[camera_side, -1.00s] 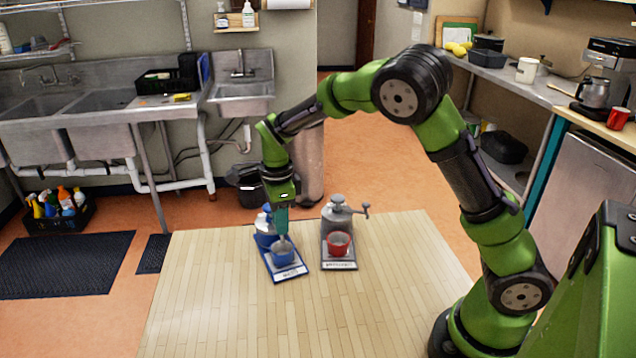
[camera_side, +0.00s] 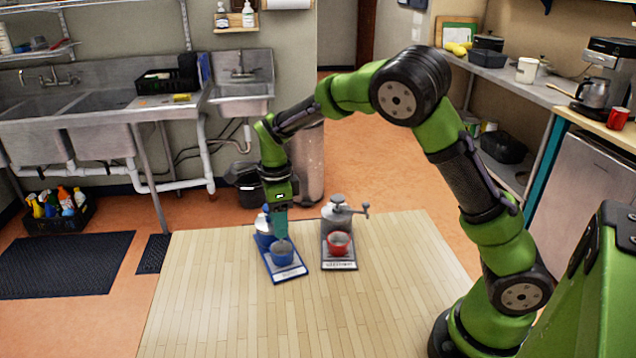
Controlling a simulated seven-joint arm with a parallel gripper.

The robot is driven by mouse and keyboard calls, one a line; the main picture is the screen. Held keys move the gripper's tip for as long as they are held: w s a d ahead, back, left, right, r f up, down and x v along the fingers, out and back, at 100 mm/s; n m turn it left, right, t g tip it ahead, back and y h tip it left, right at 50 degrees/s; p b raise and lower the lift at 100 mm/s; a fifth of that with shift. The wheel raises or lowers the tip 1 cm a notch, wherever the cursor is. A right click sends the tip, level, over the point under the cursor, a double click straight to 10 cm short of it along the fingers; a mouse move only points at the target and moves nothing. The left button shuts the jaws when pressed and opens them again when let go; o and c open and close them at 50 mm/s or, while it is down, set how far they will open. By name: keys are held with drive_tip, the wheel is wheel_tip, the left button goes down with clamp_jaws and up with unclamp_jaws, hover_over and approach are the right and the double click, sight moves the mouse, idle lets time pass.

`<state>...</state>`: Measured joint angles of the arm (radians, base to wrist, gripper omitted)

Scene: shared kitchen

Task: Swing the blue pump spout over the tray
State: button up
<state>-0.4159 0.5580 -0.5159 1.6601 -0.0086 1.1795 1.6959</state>
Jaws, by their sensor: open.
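The blue pump (camera_side: 263,238) stands at the back of a narrow blue-edged tray (camera_side: 288,275) on the wooden table, partly hidden by my gripper. A small pale part sticks out to the left at its top, and I take this to be the spout (camera_side: 252,223). A blue cup (camera_side: 282,256) stands on the tray in front of the pump. My gripper (camera_side: 281,235) is open and points down, right beside the pump's top and just behind the cup. The fingers overlap the pump in this view, so I cannot tell whether they touch it.
A grey grinder (camera_side: 336,214) with a side crank and a red cup (camera_side: 338,244) stand on a dark labelled tray (camera_side: 340,266) close on the right.

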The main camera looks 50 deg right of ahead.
wheel_tip(320, 180, up, 17)
idle(0.5)
drive_tip(key=s+a+f+n+t+y, duration=0.1)
drive_tip(key=s+n+t, duration=0.6)
drive_tip(key=s+n, duration=1.4)
drive_tip(key=shift+a+f+y, duration=0.4)
drive_tip(key=shift+a+y, duration=0.05)
drive_tip(key=shift+y, duration=0.05)
